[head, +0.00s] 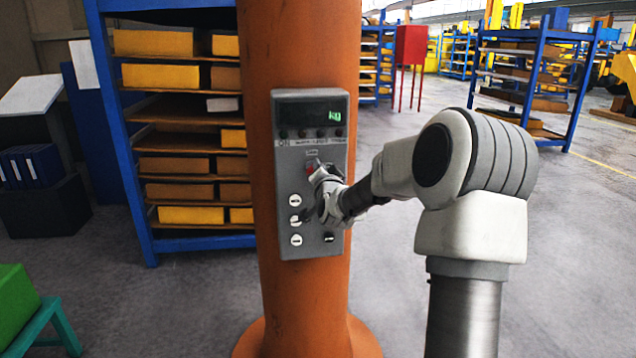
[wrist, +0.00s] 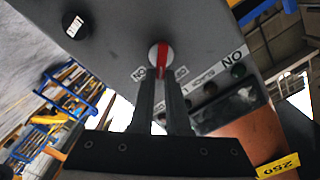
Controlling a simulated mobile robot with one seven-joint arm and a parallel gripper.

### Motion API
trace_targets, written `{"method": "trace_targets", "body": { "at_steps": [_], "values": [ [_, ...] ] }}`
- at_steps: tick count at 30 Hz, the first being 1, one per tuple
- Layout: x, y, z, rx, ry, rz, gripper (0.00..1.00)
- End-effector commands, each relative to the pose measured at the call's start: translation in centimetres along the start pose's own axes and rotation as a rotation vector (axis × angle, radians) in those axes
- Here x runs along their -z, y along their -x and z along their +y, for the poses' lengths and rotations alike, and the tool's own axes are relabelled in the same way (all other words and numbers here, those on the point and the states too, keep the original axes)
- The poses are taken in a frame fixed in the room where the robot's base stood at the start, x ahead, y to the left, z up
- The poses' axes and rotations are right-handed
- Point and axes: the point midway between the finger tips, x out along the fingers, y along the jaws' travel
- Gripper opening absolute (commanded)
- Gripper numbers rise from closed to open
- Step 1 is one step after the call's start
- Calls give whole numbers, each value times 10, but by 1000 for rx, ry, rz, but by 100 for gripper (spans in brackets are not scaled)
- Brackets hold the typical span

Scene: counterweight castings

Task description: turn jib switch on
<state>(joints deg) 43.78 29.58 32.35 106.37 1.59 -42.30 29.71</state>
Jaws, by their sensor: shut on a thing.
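The jib switch is a round pale knob with a red bar on the grey control box (head: 287,225) fixed to the orange column. Its red part (head: 310,170) shows in the head view just beyond my gripper (head: 318,178). In the wrist view the knob (wrist: 160,50) sits at the fingertips, its red bar running nearly upright in the picture. My gripper (wrist: 160,78) is shut on the switch, one dark finger on each side. Small labels stand beside the knob, partly behind the fingers. The display (head: 334,115) shows green "kg".
White buttons (head: 296,218) and a dark button (head: 329,237) lie lower on the box. The orange column (head: 305,310) stands before a blue shelf rack (head: 125,150). A green box (head: 15,300) is at lower left. Open floor lies to the right.

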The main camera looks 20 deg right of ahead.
Motion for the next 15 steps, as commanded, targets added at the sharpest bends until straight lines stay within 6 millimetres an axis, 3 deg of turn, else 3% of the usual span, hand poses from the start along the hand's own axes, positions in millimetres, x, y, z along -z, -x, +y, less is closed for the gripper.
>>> {"method": "trace_targets", "body": {
  "at_steps": [15],
  "values": [
    [-5, 0, 13, 3, -476, 3, 0]
  ]
}}
